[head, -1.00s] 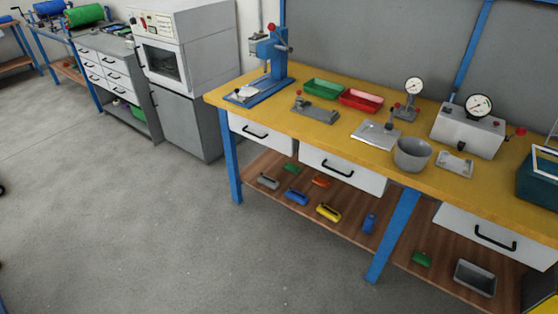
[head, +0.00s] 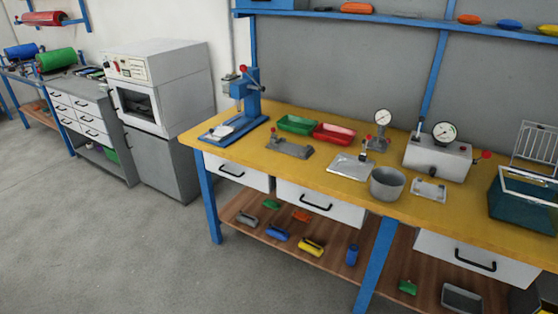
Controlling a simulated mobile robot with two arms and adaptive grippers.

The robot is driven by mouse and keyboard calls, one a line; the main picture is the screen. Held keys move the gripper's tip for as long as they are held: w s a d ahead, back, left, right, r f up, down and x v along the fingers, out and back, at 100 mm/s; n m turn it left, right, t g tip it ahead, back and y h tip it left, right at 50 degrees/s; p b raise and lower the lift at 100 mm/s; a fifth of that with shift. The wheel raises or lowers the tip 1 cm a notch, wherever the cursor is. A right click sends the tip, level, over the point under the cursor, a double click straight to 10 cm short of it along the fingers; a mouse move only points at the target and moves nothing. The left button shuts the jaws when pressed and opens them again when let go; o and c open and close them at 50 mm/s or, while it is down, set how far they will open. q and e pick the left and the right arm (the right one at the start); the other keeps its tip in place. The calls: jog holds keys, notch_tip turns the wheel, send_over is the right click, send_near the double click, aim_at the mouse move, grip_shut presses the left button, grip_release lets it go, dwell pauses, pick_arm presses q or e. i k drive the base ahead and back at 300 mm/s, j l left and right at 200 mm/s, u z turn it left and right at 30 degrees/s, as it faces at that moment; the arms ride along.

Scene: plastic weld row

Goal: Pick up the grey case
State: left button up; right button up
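On the wooden lower shelf of the yellow workbench, a small grey case-like piece (head: 246,218) lies at the left end, beside small green, orange, blue and yellow pieces. A larger grey open container (head: 461,297) sits on the same shelf at the lower right, near a small green piece (head: 407,287). I cannot tell for certain which of the two is the grey case. Neither of my grippers shows in the head view.
The yellow bench top (head: 300,165) carries a blue press (head: 247,95), green and red trays, a grey pot (head: 387,184), gauges and a teal tank (head: 522,200). Blue legs (head: 377,265) and white drawers border the shelf. Grey floor (head: 110,250) is clear at left.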

aim_at(250, 221)
jog(key=i+j+z, duration=0.15)
jog(key=i+j, duration=0.15)
jog(key=i+j+z, duration=0.3)
jog(key=i+j, duration=0.2)
jog(key=j, duration=0.25)
jog(key=i+j+z, duration=0.15)
jog(key=j, duration=0.25)
jog(key=i, duration=0.05)
